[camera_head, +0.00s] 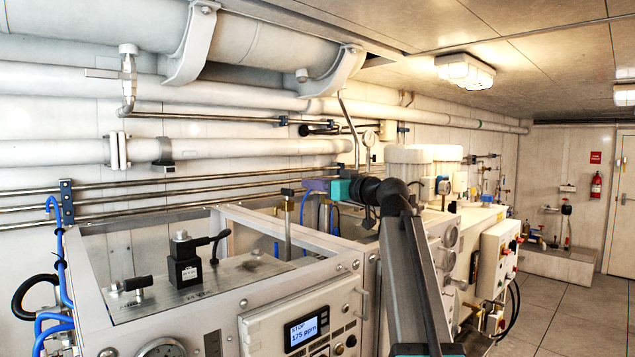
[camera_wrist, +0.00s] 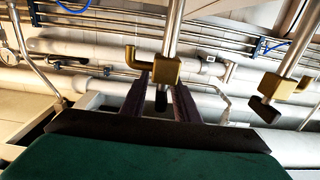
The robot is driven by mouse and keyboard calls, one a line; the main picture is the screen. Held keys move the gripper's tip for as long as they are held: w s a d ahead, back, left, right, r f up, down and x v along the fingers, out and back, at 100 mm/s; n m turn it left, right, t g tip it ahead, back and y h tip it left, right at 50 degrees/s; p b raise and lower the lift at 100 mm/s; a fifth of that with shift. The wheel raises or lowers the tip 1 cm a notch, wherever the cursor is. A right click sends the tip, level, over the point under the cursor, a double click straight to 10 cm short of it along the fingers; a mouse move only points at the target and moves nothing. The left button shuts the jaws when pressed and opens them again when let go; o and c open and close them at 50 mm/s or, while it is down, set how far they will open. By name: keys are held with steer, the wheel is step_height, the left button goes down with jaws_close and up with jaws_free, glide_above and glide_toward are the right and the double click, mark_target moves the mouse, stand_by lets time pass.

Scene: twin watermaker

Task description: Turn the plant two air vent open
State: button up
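In the wrist view a brass valve (camera_wrist: 165,69) on a steel pipe is straight ahead of my gripper (camera_wrist: 162,98). A dark lever tip hangs from it between my two fingers, with a visible gap on each side. A second brass valve (camera_wrist: 281,87) with a dark lever stands to the right, clear of the fingers. No label shows which one is the plant two air vent. In the head view my gripper (camera_head: 318,187) is behind the front cabinet, close to a brass-coloured upright (camera_head: 287,225) with a dark top. The finger contact is too small to see there.
The cabinet (camera_head: 210,272) with a black valve block (camera_head: 184,262) and a display panel (camera_head: 303,332) stands in front. Steel pipes run along the wall behind. White motors (camera_head: 409,164) stand beyond my arm. The floor at the right is clear.

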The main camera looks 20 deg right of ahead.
jaws_close()
